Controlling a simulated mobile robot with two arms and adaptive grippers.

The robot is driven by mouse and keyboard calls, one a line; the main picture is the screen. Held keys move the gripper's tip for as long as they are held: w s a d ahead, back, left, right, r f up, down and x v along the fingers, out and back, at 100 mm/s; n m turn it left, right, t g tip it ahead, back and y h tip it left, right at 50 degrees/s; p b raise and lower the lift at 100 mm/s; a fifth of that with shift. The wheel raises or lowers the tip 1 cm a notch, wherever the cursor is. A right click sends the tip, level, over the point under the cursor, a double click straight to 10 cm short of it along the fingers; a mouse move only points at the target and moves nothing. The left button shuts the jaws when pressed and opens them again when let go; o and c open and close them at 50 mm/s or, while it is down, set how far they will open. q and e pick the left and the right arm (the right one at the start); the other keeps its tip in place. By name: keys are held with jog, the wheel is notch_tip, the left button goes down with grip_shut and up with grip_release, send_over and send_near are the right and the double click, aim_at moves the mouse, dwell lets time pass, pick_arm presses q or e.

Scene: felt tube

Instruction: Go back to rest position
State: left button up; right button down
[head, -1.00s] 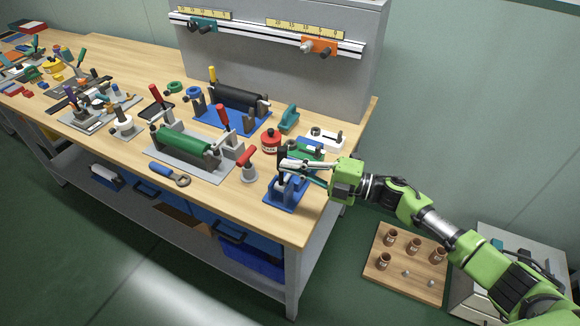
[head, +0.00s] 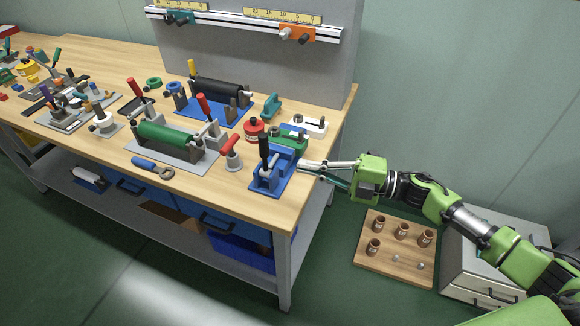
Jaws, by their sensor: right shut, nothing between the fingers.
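My right gripper (head: 302,169) reaches in from the right in the head view, at the right end of the workbench (head: 225,190). Its fingers are shut and hold nothing. The fingertips are just right of a blue fixture (head: 272,172) with an upright black handle; I cannot tell whether they touch it. The felt tube is not clearly identifiable; a green roller (head: 170,137) lies in a grey stand and a black roller (head: 220,92) in a blue stand. My left gripper is not in view.
A red-handled post (head: 231,155), a red round container (head: 254,128) and a white block (head: 309,126) stand near the blue fixture. Below right are a wooden board (head: 385,262) with brown cups and a grey drawer cabinet (head: 480,265).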

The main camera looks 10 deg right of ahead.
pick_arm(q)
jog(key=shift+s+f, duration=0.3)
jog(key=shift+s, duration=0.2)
pick_arm(e)
jog(key=shift+s+d+r, duration=0.1)
jog(key=shift+s+d, duration=0.5)
jog(key=shift+s, duration=0.05)
